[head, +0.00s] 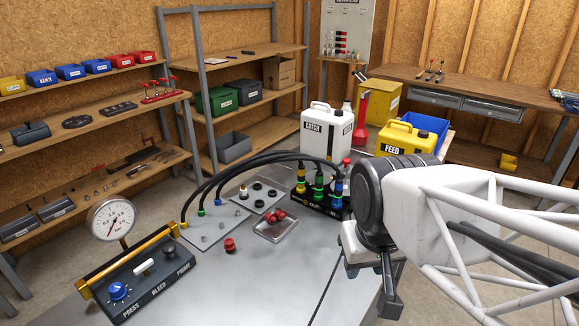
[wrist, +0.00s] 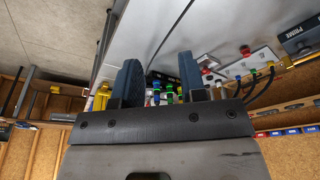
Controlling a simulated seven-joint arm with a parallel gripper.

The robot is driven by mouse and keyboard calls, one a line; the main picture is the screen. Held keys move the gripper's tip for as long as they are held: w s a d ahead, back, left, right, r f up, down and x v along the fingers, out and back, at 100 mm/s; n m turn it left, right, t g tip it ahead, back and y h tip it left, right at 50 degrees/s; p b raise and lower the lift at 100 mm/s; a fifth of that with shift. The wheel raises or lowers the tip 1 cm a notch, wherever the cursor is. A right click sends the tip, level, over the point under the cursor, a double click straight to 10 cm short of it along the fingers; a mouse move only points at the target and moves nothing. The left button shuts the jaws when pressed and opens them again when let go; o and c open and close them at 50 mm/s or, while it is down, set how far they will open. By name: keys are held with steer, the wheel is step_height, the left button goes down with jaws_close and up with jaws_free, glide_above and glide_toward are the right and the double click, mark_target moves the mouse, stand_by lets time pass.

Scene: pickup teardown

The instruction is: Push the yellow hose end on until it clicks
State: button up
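The yellow hose end (head: 301,182) stands upright at the left of a black block (head: 318,204) on the metal table, beside the green hose end (head: 318,187) and the blue hose end (head: 338,188). Whether it is fully seated cannot be told. My gripper (head: 371,278) is to the right of the block, apart from it and over the table's right part. In the wrist view my gripper (wrist: 157,70) has its two dark fingers spread with nothing held between them. The coloured fittings show small and partly hidden beyond the fingers.
Black hoses arch from the block to the table's left side. A control box (head: 140,278) with a gauge (head: 111,219) stands front left. A small tray (head: 276,231) holds red caps; a red cap (head: 230,244) lies nearby. A white jug (head: 327,131) and yellow FEED jug (head: 405,139) stand behind.

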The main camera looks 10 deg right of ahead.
steer(key=o, duration=0.9)
steer(key=shift+w+r, duration=0.3)
steer(key=shift+w, duration=0.25)
steer(key=shift+c, duration=0.2)
steer(key=w+r+n, duration=0.1)
steer(key=w, duration=0.3)
steer(key=w+r, duration=0.1)
steer(key=w, duration=0.3)
steer(key=w+r+n, duration=0.1)
steer(key=w, duration=0.4)
steer(key=shift+r+n+g, duration=0.15)
steer(key=shift+n+g, duration=0.15)
steer(key=shift+g, duration=0.1)
steer(key=n+g, duration=0.2)
steer(key=n, duration=0.5)
glide_above(301, 165)
step_height(301, 165, down, 7)
steer(key=shift+f, duration=0.2)
